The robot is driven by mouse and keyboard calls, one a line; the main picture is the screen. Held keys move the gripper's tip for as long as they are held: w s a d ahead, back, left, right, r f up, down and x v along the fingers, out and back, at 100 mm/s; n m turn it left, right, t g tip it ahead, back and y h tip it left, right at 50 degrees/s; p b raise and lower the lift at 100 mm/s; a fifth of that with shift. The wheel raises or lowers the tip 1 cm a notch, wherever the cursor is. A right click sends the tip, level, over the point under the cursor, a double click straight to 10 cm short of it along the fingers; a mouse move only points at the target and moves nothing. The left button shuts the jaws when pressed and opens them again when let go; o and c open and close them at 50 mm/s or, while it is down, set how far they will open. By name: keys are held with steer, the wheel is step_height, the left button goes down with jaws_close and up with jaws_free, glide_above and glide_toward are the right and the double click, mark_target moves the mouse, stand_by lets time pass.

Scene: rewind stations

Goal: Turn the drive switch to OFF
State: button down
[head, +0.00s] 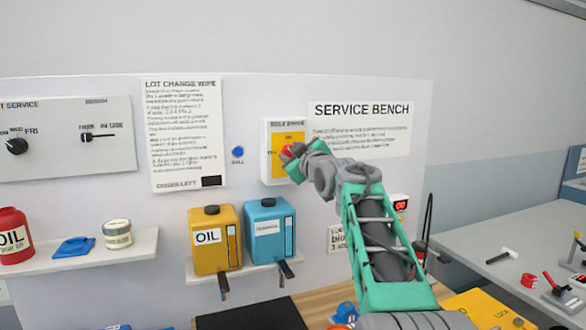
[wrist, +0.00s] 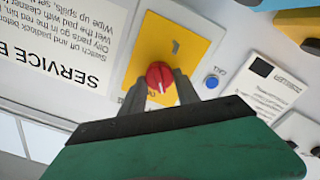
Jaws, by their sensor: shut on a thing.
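The drive switch is a red round knob (wrist: 160,76) on a yellow plate (wrist: 178,45) in the wrist view. A white line marks the knob's face. In the head view the yellow plate (head: 281,142) sits in a white box on the upright panel, partly covered by my arm. My gripper (wrist: 160,88) is shut on the red knob, with one finger on each side of it. In the head view my gripper (head: 292,155) is at the plate, and only a little red of the knob shows. The plate's lettering is too small to read surely.
A blue button (head: 238,151) is left of the switch box. Yellow (head: 212,257) and blue (head: 270,247) jugs stand on a shelf below, with dark levers sticking out. The SERVICE BENCH sign (head: 361,118) is to the right. The wall above the panel is clear.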

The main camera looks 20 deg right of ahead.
steer(key=n+b, duration=0.4)
steer(key=n, duration=0.1)
steer(key=shift+f, duration=0.3)
steer(key=n+b, duration=0.2)
steer(key=n, duration=0.3)
steer(key=shift+a+b, duration=0.1)
steer(key=shift+b, duration=0.3)
steer(key=shift+r+n, duration=0.1)
steer(key=shift+n, duration=0.3)
steer(key=c, duration=0.9)
jaws_free()
